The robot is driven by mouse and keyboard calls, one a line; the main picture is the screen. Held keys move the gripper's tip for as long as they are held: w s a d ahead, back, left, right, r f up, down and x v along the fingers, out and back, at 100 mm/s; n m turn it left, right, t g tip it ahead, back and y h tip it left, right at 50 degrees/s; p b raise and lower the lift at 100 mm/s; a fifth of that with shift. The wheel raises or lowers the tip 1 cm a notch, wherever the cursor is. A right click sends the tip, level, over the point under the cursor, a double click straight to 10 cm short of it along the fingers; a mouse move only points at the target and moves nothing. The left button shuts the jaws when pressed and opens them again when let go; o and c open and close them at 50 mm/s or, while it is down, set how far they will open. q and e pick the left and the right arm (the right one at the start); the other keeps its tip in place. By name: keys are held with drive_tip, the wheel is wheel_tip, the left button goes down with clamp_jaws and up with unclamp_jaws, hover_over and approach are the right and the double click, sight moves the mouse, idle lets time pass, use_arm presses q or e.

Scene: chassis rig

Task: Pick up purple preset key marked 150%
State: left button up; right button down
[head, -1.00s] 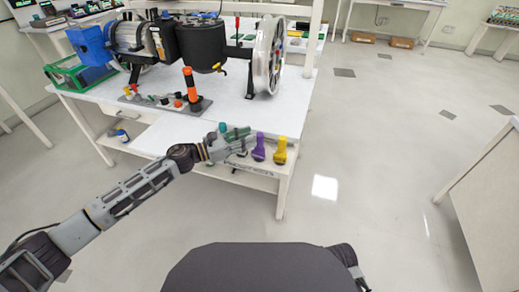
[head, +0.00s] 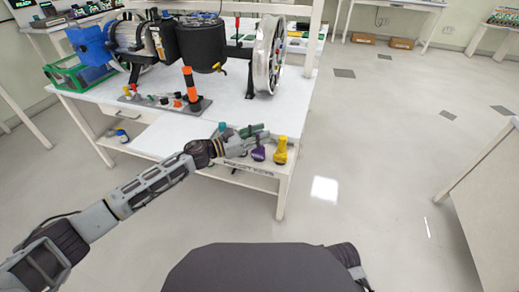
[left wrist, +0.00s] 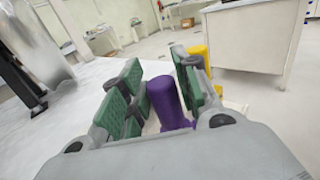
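The purple key (head: 258,153) stands upright at the front edge of the white workbench, with a rounded top and wider base. It also shows in the left wrist view (left wrist: 166,103). My left gripper (head: 250,138) reaches over it from the left. In the left wrist view its green-padded fingers (left wrist: 158,72) are apart, with the purple key between them. The key is nearer the right finger, and a gap shows on the left; I cannot tell whether the right pad touches it. No 150% marking is readable. My right gripper is not in view.
A yellow key (head: 280,150) stands just right of the purple one, close outside the right finger. A teal key (head: 222,128) is to the left, partly hidden. An orange-and-black post (head: 190,90) and a large wheel (head: 268,55) stand behind. Open floor lies to the right.

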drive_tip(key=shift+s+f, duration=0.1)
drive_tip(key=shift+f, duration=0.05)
use_arm(q)
clamp_jaws()
drive_tip(key=shift+r, duration=0.1)
idle(0.3)
